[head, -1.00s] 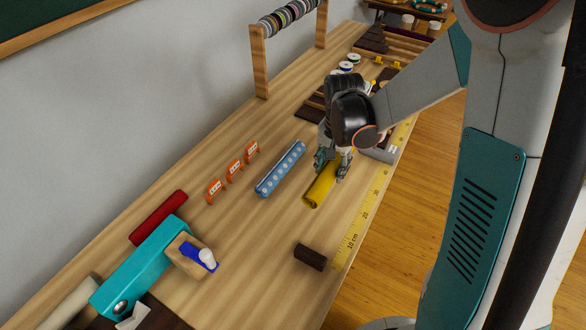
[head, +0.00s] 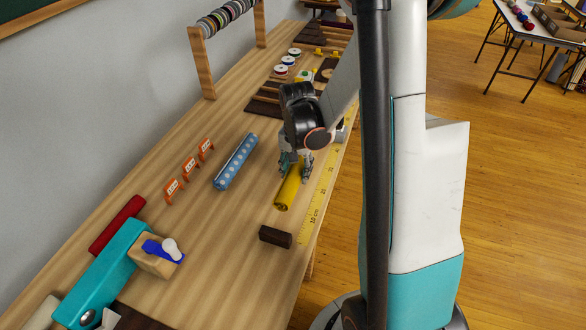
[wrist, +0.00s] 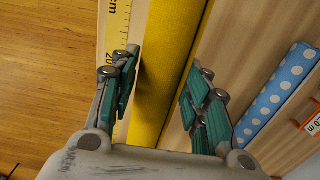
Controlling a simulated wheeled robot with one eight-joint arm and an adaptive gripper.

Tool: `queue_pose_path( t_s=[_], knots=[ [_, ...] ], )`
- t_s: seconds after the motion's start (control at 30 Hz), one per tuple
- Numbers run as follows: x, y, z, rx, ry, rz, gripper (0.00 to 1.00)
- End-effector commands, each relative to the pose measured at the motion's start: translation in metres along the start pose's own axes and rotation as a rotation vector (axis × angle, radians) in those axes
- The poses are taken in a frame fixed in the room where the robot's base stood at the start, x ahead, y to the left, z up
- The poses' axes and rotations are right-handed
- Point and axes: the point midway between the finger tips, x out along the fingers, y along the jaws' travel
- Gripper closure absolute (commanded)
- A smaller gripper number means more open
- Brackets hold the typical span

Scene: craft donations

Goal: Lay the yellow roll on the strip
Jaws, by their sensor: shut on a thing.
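The yellow roll (head: 288,190) is in my gripper (head: 296,166), over the table in the head view. In the wrist view my gripper (wrist: 160,72) has a finger on either side of the roll (wrist: 170,50), which runs lengthwise between them. The strip (head: 319,205) is a yellow measuring strip with centimetre marks along the table's right edge. It also shows in the wrist view (wrist: 116,30), just left of the roll and roughly parallel to it. The roll is beside the strip, not over its marks. I cannot tell how high the roll is above the table.
A blue dotted roll (head: 235,162) lies left of the gripper, with orange tags (head: 190,167) beyond it. A dark block (head: 275,237) sits near the strip's near end. A teal tool (head: 100,275) and a red roll (head: 117,225) lie at the near left.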

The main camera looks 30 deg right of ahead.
Motion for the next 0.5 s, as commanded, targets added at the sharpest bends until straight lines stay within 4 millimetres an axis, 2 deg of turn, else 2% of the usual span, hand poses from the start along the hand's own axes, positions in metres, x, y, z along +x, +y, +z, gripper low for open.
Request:
queue_pose_path(
  t_s=[0.5],
  knots=[
    [0.043,-0.001,0.000,0.000,0.000,0.000,0.85]
  ],
)
